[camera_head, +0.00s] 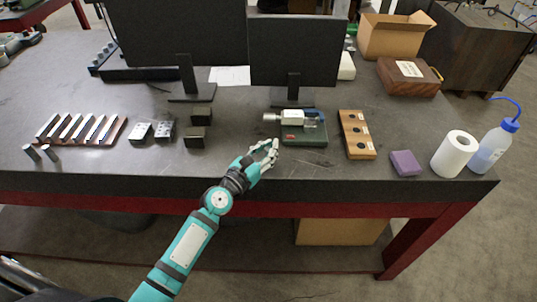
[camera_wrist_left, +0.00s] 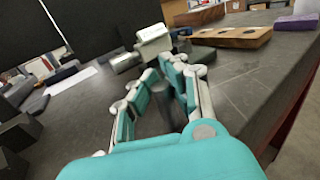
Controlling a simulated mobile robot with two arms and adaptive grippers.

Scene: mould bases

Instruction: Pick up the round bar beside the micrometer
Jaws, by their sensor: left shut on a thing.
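The micrometer (camera_head: 292,117), with a pale body, sits on a dark green base (camera_head: 304,136) in front of the right monitor; its pale body also shows in the left wrist view (camera_wrist_left: 153,42). My left gripper (camera_head: 268,153) is at the front left of that base, low over the table. In the left wrist view, my left gripper's teal-padded fingers (camera_wrist_left: 163,85) are closed around a dark grey round bar (camera_wrist_left: 166,106). The bar's lower part is hidden by the gripper. In the head view the fingers hide it. My right gripper is not in view.
A wooden block with dark holes (camera_head: 357,134), a purple block (camera_head: 405,163), a paper roll (camera_head: 454,154) and a wash bottle (camera_head: 494,146) stand to the right. Dark blocks (camera_head: 196,137) and two small cylinders (camera_head: 49,153) are left. Two monitors (camera_head: 294,52) stand behind.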

